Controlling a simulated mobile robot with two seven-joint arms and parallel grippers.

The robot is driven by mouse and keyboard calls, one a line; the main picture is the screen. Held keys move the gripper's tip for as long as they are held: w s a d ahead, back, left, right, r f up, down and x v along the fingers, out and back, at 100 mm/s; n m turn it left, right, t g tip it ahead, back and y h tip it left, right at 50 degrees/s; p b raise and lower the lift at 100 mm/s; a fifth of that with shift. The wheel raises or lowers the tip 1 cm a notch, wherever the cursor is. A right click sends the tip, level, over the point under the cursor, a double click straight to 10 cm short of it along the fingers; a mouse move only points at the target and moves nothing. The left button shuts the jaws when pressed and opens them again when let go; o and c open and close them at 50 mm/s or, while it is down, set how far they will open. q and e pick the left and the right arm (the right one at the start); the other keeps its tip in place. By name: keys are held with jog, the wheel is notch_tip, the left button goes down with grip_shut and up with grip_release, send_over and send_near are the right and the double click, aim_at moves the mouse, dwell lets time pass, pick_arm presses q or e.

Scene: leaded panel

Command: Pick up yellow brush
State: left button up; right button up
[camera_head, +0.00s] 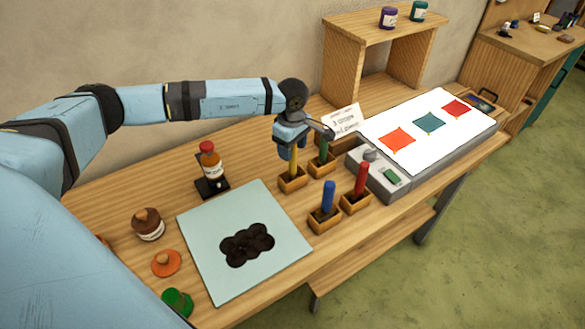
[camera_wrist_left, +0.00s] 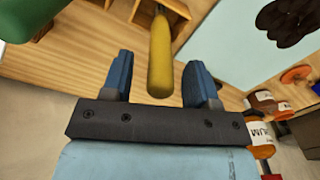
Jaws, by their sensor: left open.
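The yellow brush (camera_head: 293,163) stands upright in a small wooden holder (camera_head: 292,181) on the table. My left gripper (camera_head: 291,149) is above and around the top of its handle in the head view. In the left wrist view the yellow brush (camera_wrist_left: 160,55) lies between the two blue fingers of my left gripper (camera_wrist_left: 161,80), with a gap on each side. The gripper is open and holds nothing. My right gripper is not in view.
A green brush (camera_head: 323,150) stands close on the right. Blue (camera_head: 328,196) and red (camera_head: 361,180) brushes stand in holders nearer the front. A pale board (camera_head: 212,235) with dark blotches lies left of them, with a bottle (camera_head: 211,165) behind.

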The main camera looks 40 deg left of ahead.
pick_arm(q)
grip_shut()
dwell(0.3)
